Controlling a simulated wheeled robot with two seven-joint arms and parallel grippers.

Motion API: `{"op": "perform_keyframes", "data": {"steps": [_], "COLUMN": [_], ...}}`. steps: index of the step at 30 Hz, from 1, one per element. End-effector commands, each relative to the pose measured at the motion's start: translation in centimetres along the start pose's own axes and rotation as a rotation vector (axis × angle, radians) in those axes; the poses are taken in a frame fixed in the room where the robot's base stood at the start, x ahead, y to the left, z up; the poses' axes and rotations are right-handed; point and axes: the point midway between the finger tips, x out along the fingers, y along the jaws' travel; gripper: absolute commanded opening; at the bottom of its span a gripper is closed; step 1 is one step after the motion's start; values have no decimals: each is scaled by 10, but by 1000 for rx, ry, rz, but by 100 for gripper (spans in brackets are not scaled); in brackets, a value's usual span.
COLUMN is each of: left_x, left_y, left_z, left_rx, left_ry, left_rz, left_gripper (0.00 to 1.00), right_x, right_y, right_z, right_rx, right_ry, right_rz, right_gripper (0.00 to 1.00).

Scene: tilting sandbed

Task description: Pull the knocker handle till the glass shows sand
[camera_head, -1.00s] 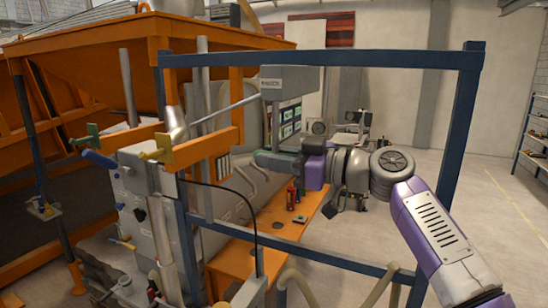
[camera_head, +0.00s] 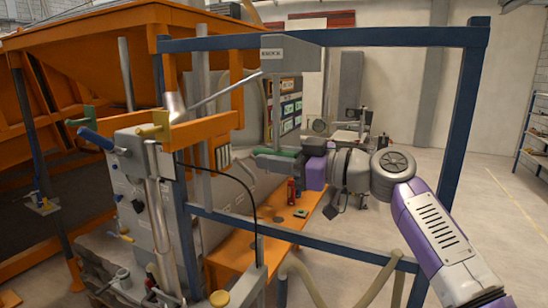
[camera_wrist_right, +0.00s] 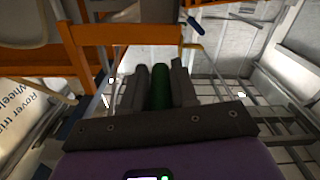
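The knocker box (camera_head: 290,52) hangs from the blue frame's top bar, and a slanting grey rod (camera_head: 226,93) runs from it to the orange trough. A thin upright shaft (camera_head: 276,112) drops from the box to the green knocker handle (camera_head: 272,156). My right gripper (camera_head: 292,155) is on that handle. In the right wrist view, the green handle (camera_wrist_right: 160,86) sits between the two dark fingers, which close against its sides. A pale upright tube (camera_head: 160,220) stands left of the frame; I cannot tell whether it is the glass or shows sand. My left gripper is out of view.
The blue frame (camera_head: 466,110) surrounds my right arm's reach, with a lower bar (camera_head: 320,245) in front. An orange bench (camera_head: 235,262) with small items stands behind. Valve handles, one blue (camera_head: 95,138), stick out at left. Open floor lies at right.

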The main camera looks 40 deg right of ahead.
Motion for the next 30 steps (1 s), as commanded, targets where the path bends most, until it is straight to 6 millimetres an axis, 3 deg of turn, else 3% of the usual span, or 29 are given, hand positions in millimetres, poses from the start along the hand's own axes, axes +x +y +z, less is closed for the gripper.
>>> {"op": "perform_keyframes", "data": {"steps": [1,4,14,24,30], "left_x": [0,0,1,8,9], "left_y": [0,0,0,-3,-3], "left_z": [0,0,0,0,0], "left_rx": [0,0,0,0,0], "left_ry": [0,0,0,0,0], "left_rz": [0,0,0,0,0], "left_gripper": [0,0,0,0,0], "right_x": [2,2,-2,-54,-72], "right_y": [-1,-1,-1,-1,-1], "right_z": [5,4,2,2,2], "right_rx": [2,2,2,2,2], "right_ry": [-13,-10,-2,-3,-6], "right_rz": [-7,-6,-3,-2,-3], "right_gripper": [32,48,48,48,48]}}
